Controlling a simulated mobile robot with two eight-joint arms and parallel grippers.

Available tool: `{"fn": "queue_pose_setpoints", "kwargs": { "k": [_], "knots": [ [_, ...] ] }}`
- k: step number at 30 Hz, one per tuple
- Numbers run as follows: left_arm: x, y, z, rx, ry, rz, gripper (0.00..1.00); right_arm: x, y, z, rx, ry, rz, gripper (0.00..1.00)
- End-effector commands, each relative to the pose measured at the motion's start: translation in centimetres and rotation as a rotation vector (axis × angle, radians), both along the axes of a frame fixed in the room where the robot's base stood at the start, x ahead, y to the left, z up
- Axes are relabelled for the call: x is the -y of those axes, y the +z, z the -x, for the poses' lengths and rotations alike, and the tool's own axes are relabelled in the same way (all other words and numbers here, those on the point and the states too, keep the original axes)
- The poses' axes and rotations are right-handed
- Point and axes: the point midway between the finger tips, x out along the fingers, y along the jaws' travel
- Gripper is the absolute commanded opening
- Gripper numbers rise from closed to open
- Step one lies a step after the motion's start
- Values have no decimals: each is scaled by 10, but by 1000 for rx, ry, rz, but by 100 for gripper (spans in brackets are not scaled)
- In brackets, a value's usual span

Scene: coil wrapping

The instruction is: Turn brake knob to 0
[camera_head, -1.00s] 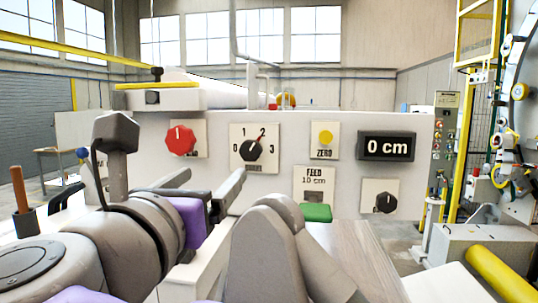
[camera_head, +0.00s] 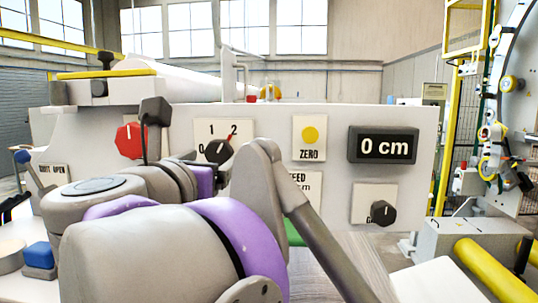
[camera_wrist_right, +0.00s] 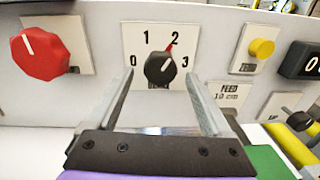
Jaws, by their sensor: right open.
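The brake knob (camera_wrist_right: 160,68) is a round black knob with a red pointer on a white plate marked 0 to 3. Its pointer is at 2. The label beneath it is mostly hidden. In the head view the knob (camera_head: 217,151) sits on the white panel, its plate partly covered by my right arm. My right gripper (camera_wrist_right: 158,80) is open and empty in the right wrist view, with one finger on each side of the lower part of the knob; I cannot tell if they touch it. In the head view it is mostly hidden by my arm. My left gripper is not in view.
A red knob (camera_wrist_right: 41,52) is left of the brake dial. A yellow zero button (camera_head: 310,135), a display reading 0 cm (camera_head: 388,145) and a black knob (camera_head: 383,212) are to the right. A green button (camera_wrist_right: 272,162) shows low on the right.

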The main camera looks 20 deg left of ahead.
Motion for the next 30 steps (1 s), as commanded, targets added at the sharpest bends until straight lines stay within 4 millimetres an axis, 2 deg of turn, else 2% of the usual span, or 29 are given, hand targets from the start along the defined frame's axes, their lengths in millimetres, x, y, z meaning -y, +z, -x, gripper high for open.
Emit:
{"fn": "queue_pose_setpoints", "kwargs": {
  "k": [6, 15, 27, 29, 30],
  "knots": [
    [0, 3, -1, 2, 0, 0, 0, -3, 0, -18, 1, 0, 0, 84],
    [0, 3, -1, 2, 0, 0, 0, -4, 0, -19, 1, 1, 0, 82],
    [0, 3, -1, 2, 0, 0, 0, -4, 0, -19, 1, 0, 0, 10],
    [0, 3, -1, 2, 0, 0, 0, -4, 0, -19, 1, 0, 0, 0],
    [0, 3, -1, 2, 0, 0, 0, -4, 0, -19, 1, 0, 0, 0]
  ]
}}
